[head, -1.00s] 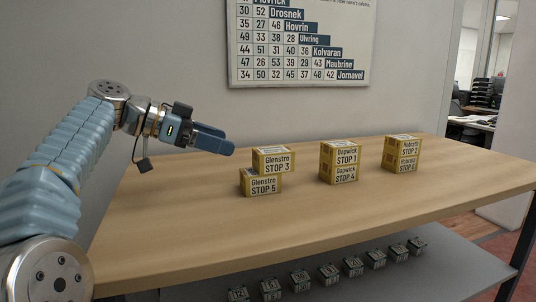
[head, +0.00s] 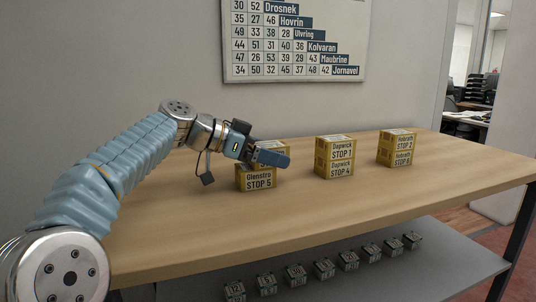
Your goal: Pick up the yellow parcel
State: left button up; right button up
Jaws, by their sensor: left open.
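Several yellow parcels stand on the wooden counter in the head view, in three stacks of two. The left stack has Glenstro STOP 5 (head: 257,182) at the bottom and a parcel on top (head: 272,147) mostly hidden behind my left gripper. The middle stack has Dapwick STOP 1 (head: 341,149) on Dapwick STOP 4 (head: 340,170). The right stack has Hobrath STOP 2 (head: 403,142) on another Hobrath parcel (head: 402,158). My left gripper (head: 284,160) is open, in front of the left stack's top parcel. Whether it touches that parcel cannot be told. My right gripper is out of view.
The counter (head: 300,218) is bare in front of the stacks and between them. A lower grey shelf (head: 430,262) holds a row of several small labelled blocks (head: 296,274). A numbered chart (head: 292,45) hangs on the wall behind.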

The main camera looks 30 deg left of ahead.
pick_arm(q)
jog(key=c, duration=1.1)
jog(key=shift+c, duration=0.2)
jog(key=shift+r, duration=0.1)
